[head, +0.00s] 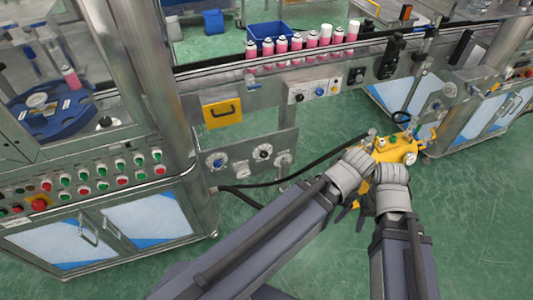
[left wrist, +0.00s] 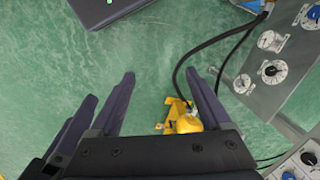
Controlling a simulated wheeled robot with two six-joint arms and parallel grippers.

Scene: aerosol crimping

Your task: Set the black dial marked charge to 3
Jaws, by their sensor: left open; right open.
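The lower metal panel carries several dials. The one with a black knob (head: 262,153) sits in the middle on a white scale, and it also shows in the left wrist view (left wrist: 272,70). A blue-knobbed dial (head: 217,160) and a grey one (head: 283,160) flank it. The labels and pointer settings are too small to read. Neither touches a dial.
Pink cans (head: 296,43) line the conveyor.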

